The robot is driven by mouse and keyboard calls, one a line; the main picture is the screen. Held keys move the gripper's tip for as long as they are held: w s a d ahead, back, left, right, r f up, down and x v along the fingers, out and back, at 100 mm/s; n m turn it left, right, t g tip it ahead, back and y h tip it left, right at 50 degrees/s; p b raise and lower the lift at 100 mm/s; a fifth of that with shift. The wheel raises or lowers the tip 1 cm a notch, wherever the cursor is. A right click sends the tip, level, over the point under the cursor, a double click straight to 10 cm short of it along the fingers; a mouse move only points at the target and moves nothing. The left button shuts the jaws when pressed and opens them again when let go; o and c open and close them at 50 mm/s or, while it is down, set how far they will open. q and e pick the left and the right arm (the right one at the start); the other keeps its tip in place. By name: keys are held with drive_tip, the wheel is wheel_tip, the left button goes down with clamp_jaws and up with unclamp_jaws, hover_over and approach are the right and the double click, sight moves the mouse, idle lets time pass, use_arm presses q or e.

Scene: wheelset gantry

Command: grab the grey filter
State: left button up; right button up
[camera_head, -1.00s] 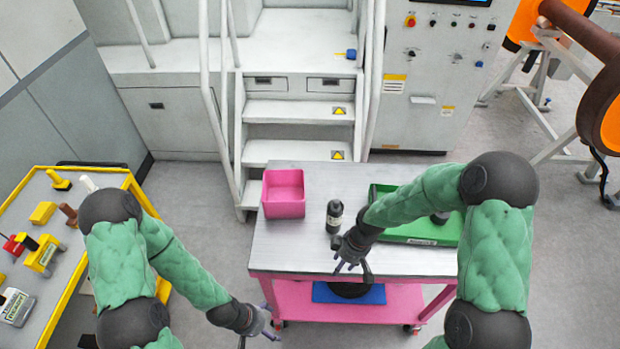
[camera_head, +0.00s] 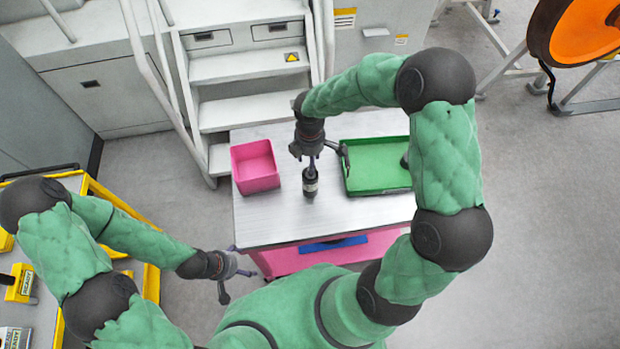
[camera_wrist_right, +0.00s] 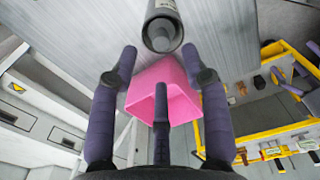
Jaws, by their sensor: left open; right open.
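A dark grey cylinder with a pale label band, which I take as the grey filter (camera_head: 310,186), stands upright on the table between the pink bin and the green tray. In the right wrist view the filter (camera_wrist_right: 163,27) is at the top centre, ahead of the fingertips. My right gripper (camera_head: 322,160) is open, just above and behind the filter in the head view; whether a finger touches it I cannot tell. In the right wrist view my right gripper (camera_wrist_right: 158,65) has its fingers spread with nothing between them. My left gripper (camera_head: 235,278) is open and empty, off the table's front left corner.
The pink bin (camera_head: 255,166) stands left of the filter. The green tray (camera_head: 378,182) is to the right, with a dark object partly hidden by my arm. The grey table top (camera_head: 275,222) is clear in front. A yellow-edged cart (camera_head: 150,280) is at the left, steps behind.

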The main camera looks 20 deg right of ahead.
sight(311, 178)
drive_tip(key=shift+s+f, duration=0.15)
drive_tip(key=shift+f, duration=0.35)
wheel_tip(311, 178, down, 4)
drive_tip(key=shift+d+f, duration=0.1)
clamp_jaws()
